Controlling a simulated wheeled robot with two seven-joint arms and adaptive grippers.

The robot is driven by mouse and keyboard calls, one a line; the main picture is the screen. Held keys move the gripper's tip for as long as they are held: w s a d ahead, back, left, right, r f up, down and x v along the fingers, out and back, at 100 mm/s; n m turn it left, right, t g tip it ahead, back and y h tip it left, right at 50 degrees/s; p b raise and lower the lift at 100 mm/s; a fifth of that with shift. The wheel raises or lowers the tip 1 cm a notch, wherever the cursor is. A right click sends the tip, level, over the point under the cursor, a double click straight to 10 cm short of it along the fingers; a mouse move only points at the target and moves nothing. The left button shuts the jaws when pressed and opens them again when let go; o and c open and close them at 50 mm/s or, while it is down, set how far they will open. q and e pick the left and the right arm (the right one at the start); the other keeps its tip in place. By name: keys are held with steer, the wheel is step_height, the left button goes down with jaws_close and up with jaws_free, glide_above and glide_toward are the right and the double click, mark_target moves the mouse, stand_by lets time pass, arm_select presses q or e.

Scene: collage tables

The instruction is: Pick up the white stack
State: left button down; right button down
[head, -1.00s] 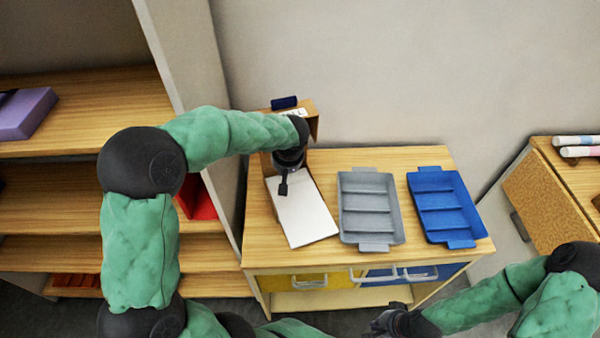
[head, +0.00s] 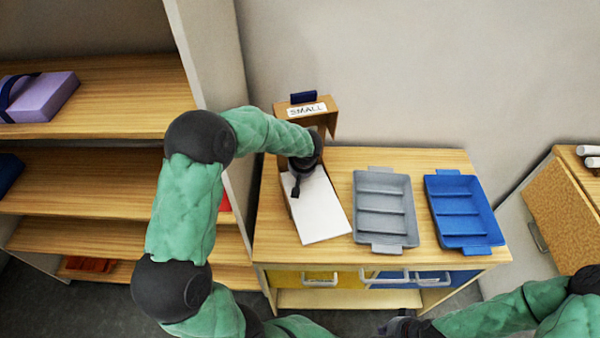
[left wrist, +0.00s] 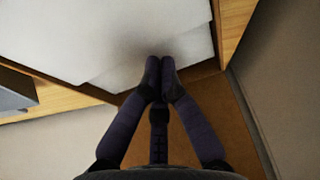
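The white stack (head: 320,212) lies flat on the wooden table, left of the grey tray, its far end near a brown box. My left gripper (head: 297,188) points down at its left, far part. In the left wrist view the stack (left wrist: 100,30) fills the upper part, with slightly offset layers. The left fingertips (left wrist: 160,73) are together at the stack's edge, with white showing behind both; I see no sheet between them. My right gripper (head: 392,326) is at the bottom of the head view, apart from the table; its fingers are too unclear to read.
A grey tray (head: 385,244) and a blue tray (head: 467,243) stand right of the stack. The brown box (head: 334,125) carries a "SMALL" label. Shelves (head: 110,95) with a purple box (head: 48,98) are at left. Another cabinet (head: 548,205) is at right.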

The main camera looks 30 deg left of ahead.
stand_by(0.3)
arm_select(q)
steer(key=d+b, duration=0.1)
steer(key=s+b, duration=0.1)
steer(key=shift+s+d+f+b, duration=0.15)
steer(key=shift+s+d+b, duration=0.15)
steer(key=shift+d, duration=0.1)
steer(key=shift+s+d, duration=0.1)
steer(key=shift+d, duration=0.05)
